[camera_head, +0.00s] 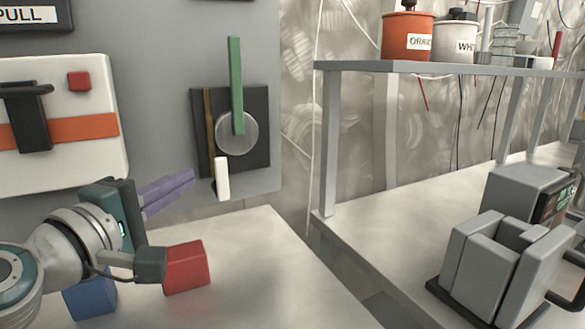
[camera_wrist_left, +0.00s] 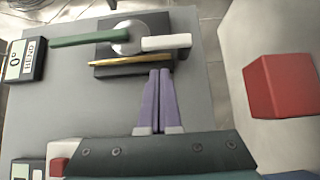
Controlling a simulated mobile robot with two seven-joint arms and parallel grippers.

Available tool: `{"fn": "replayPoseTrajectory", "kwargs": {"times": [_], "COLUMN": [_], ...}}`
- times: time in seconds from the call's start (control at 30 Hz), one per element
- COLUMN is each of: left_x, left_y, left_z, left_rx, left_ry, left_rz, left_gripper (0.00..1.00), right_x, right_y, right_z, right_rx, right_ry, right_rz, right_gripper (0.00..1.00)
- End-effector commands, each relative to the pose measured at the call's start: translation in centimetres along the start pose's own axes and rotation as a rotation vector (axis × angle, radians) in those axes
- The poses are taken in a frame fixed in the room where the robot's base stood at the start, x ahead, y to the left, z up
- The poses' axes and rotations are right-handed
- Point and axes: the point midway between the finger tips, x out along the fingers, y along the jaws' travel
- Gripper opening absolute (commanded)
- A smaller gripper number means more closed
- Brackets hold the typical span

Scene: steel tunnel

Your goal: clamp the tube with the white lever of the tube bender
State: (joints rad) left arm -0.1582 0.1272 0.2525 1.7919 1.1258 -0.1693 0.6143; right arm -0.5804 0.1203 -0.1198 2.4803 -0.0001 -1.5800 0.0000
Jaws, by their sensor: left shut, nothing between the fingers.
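The tube bender's dark plate (camera_head: 262,152) is fixed on a grey upright panel. It carries a round metal disc (camera_head: 236,136), a long green lever (camera_head: 236,80) pointing up and a short white lever (camera_head: 222,179) pointing down. A thin brass tube (camera_head: 209,110) runs upright along the plate's left side. In the left wrist view the white lever (camera_wrist_left: 166,42) extends right from the disc, and the tube (camera_wrist_left: 130,62) lies nearer my fingers. My left gripper (camera_head: 192,177) has purple fingers, shut and empty; their tips (camera_wrist_left: 160,72) are close to the tube's end and apart from the white lever. My right gripper is out of view.
A red block (camera_head: 187,267) and a blue block (camera_head: 88,300) stand on the bench below my left gripper. A white panel (camera_head: 70,85) with a black handle is at left. A shelf and grey machine stand at right.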

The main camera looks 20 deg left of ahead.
Motion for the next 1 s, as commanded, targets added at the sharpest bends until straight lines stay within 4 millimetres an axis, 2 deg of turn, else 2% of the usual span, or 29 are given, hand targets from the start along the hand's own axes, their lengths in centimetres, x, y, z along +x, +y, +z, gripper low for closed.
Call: {"fn": "replayPoseTrajectory", "kwargs": {"times": [0.13,0.33,0.67,1.0], "left_x": [1.2,1.7,1.7,1.9], "left_y": [0.2,0.1,0.1,0.5], "left_z": [1.2,1.8,1.7,0.6], "left_rx": [-0.001,0.000,0.002,0.045], "left_ry": [0.000,0.000,0.001,0.001], "left_rz": [0.001,0.001,-0.001,-0.043], "left_gripper": [0.00,0.00,0.00,0.00], "right_x": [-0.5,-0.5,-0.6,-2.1], "right_y": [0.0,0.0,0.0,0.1], "right_z": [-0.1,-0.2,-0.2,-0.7], "right_rx": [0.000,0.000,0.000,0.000], "right_ry": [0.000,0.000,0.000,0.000], "right_rz": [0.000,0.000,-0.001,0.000], "right_gripper": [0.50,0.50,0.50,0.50]}}
